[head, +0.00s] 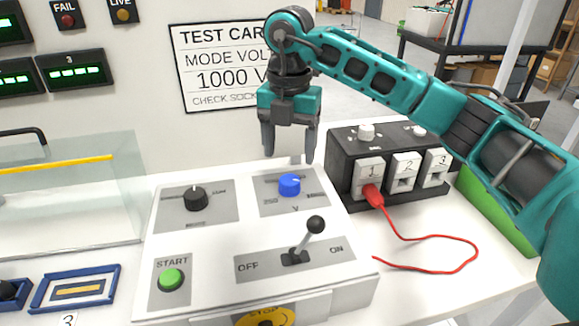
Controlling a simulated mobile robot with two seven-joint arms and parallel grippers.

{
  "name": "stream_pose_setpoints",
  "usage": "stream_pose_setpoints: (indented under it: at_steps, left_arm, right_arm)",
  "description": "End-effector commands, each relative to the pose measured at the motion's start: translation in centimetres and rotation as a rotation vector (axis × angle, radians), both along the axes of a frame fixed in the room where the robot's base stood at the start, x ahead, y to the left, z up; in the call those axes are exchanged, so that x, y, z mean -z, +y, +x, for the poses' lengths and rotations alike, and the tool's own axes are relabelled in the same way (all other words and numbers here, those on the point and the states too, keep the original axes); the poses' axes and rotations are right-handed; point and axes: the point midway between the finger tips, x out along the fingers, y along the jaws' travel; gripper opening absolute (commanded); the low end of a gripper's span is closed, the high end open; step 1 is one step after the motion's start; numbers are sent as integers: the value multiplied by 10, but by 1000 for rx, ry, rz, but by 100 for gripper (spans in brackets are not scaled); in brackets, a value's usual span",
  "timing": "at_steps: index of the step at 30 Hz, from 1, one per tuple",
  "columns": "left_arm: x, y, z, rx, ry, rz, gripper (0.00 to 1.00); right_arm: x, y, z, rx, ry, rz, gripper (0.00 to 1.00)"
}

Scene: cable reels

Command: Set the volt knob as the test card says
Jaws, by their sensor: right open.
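The volt knob is the blue knob (289,185) on a grey plate marked "V", at the top right of the white control panel (222,230). The test card (215,75) on the wall reads "MODE VOL…" and "1000 V"; my arm hides its right part. My right gripper (289,158) points down just above and behind the blue knob. Its fingers are open and empty, apart from the knob as far as I can tell. My left gripper is not in view.
A black mode knob (194,198) is left of the blue knob. In front are a green START button (171,279) and a lever (306,239). A black socket box (341,160) with a red plug (373,195) in socket 1 stands at right. A clear cover (68,190) is at left.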

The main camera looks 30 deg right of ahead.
Motion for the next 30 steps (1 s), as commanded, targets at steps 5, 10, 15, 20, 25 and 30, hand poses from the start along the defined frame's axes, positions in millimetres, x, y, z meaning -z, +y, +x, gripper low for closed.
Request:
stream_pose_setpoints:
  at_steps: [5,10,15,20,25,30]
  left_arm:
    - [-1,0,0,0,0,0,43]
    - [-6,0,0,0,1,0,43]
    - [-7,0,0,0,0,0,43]
    - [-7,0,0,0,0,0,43]
    - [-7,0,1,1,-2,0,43]
    - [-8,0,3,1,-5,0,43]
  right_arm:
    - [-39,1,0,-1,-3,1,68]
    - [-58,0,0,1,-1,-1,68]
    - [-63,0,0,1,1,1,68]
    - [-62,0,0,1,1,0,68]
    - [-62,0,0,1,1,1,68]
    - [-62,0,0,1,1,1,68]
